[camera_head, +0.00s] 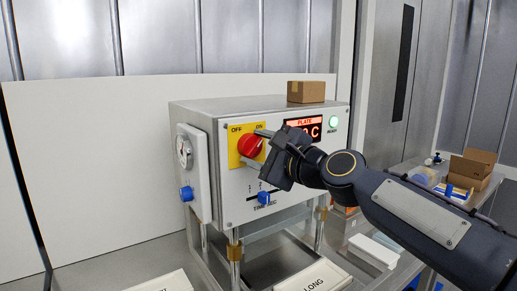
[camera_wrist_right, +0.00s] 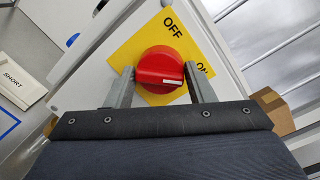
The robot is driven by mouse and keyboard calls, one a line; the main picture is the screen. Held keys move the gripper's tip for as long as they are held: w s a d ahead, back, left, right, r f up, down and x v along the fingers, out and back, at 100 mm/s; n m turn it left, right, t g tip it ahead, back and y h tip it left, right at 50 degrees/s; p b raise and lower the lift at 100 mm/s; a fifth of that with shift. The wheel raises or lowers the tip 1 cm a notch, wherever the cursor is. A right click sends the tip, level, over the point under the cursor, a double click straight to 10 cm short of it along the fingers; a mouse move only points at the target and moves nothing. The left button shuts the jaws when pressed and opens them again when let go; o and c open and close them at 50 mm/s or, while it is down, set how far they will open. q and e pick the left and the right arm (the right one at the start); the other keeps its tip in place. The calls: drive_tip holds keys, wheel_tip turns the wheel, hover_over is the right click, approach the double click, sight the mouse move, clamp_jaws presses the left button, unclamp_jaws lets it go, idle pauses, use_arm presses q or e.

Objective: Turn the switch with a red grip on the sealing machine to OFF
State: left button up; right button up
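The sealing machine (camera_head: 215,112) is a grey-white box on legs, with a yellow switch plate marked OFF at left and ON at right. The switch's red grip (camera_head: 250,146) sits on this plate. In the right wrist view the red grip (camera_wrist_right: 158,66) has a white mark on its side toward ON. My right gripper (camera_head: 253,147) reaches in from the right. In the wrist view its two fingers (camera_wrist_right: 160,76) stand apart, one on each side of the red grip; I cannot tell whether they touch it. My left gripper is out of view.
A small cardboard box (camera_head: 306,92) stands on the machine. A blue slider (camera_head: 264,198) is below the switch, and a dial with a blue knob (camera_head: 186,194) is on the left side. Cards (camera_head: 313,277) lie in front; boxes (camera_head: 470,168) stand at right.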

drive_tip(key=shift+r+n, duration=0.1)
drive_tip(key=shift+n, duration=0.3)
drive_tip(key=shift+c, duration=0.4)
drive_tip(key=n+p, duration=0.1)
drive_tip(key=n, duration=0.2)
drive_tip(key=n+h+p, duration=0.1)
drive_tip(key=n, duration=0.4)
drive_tip(key=shift+r+p, duration=0.1)
drive_tip(key=shift+p, duration=0.3)
drive_tip(key=n+p, duration=0.1)
drive_tip(key=n, duration=0.3)
drive_tip(key=shift+s+a+h, duration=0.1)
drive_tip(key=shift+h, duration=0.3)
drive_tip(key=shift+n+p, duration=0.3)
drive_tip(key=shift+n, duration=1.6)
drive_tip(key=o, duration=0.9)
drive_tip(key=shift+o, duration=0.2)
